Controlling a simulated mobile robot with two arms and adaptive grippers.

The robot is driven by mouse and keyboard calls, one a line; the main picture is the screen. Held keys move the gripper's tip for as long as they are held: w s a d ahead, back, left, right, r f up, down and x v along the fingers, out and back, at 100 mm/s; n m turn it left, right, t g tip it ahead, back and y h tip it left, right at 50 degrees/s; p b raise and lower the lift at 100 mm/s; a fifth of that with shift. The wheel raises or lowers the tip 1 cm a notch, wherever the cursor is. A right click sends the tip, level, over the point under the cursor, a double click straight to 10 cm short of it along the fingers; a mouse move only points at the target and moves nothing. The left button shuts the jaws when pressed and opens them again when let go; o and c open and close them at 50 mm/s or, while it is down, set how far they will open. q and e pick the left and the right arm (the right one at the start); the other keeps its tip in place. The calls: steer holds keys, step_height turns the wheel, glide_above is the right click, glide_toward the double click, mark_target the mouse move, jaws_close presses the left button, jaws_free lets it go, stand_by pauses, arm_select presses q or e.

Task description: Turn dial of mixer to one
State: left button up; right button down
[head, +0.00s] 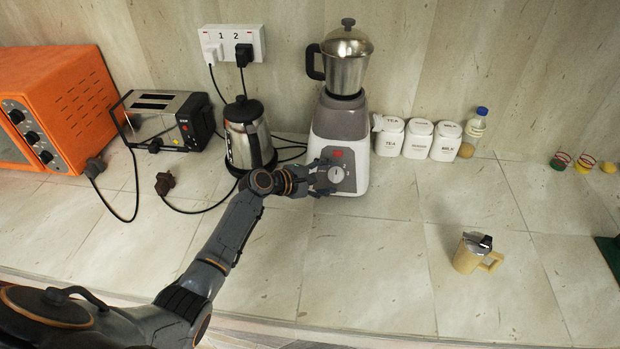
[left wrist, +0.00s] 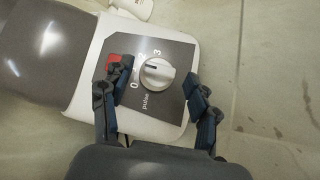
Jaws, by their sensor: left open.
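The mixer (head: 341,128) stands upright on the counter, with a white and grey base and a steel jar (head: 346,72) on top. In the left wrist view 0, 2, 3 and "pulse" are readable around the dial. The 1 is not visible. A dark mark on the dial points left, toward one finger. My left gripper (head: 318,179) is open at the mixer's front, its fingers on either side of the dial. Contact cannot be told. My right gripper is not in view.
A steel kettle (head: 246,134) stands close left of the mixer, with a toaster (head: 165,119) and orange oven (head: 57,105) beyond. White canisters (head: 417,139) stand right. A beige cup (head: 469,254) is at front right. The counter before the mixer is clear.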

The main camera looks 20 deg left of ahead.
arm_select(q)
steer(key=v, duration=1)
steer(key=shift+s+a, duration=0.15)
steer(key=shift+a, duration=0.05)
steer(key=shift+r, duration=0.1)
